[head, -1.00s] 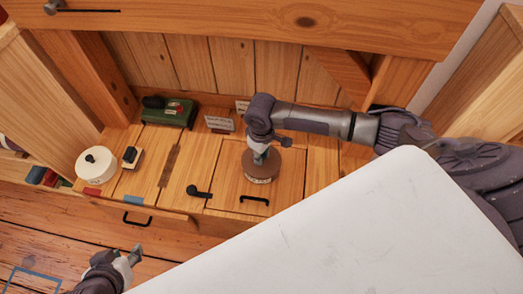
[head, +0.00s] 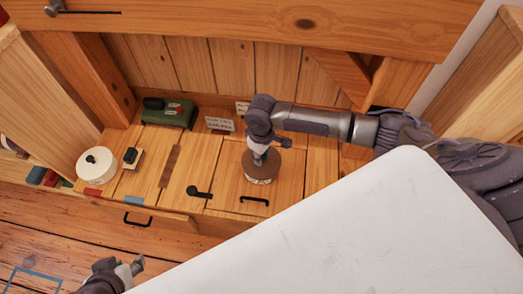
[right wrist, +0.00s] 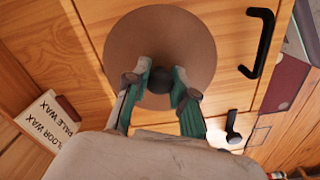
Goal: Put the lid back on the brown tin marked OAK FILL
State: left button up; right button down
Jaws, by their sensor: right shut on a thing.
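The brown tin (head: 260,180) stands upright on the wooden bench top, with a pale label on its side too small to read. Its round brown lid (head: 250,163) is over the tin's top; I cannot tell whether it is fully seated. My right gripper (head: 261,160) points down at the lid from above. In the right wrist view the lid (right wrist: 150,35) is a brown disc with a dark knob (right wrist: 157,80), and the right fingers are shut on that knob. The lid hides the tin there. My left gripper (head: 136,266) is low at the left, away from the tin; its opening is unclear.
A white round tin (head: 97,172), a small block with a black knob (head: 131,157), a green box (head: 168,115) and a FLOOR WAX / PALE WAX card (head: 219,124) are to the left. Black handles (head: 254,200) are in front. A white panel (head: 350,235) covers the lower right.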

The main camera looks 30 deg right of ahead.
dwell(0.4)
jog(key=c, duration=0.9)
grip_release()
jog(key=o, duration=0.5)
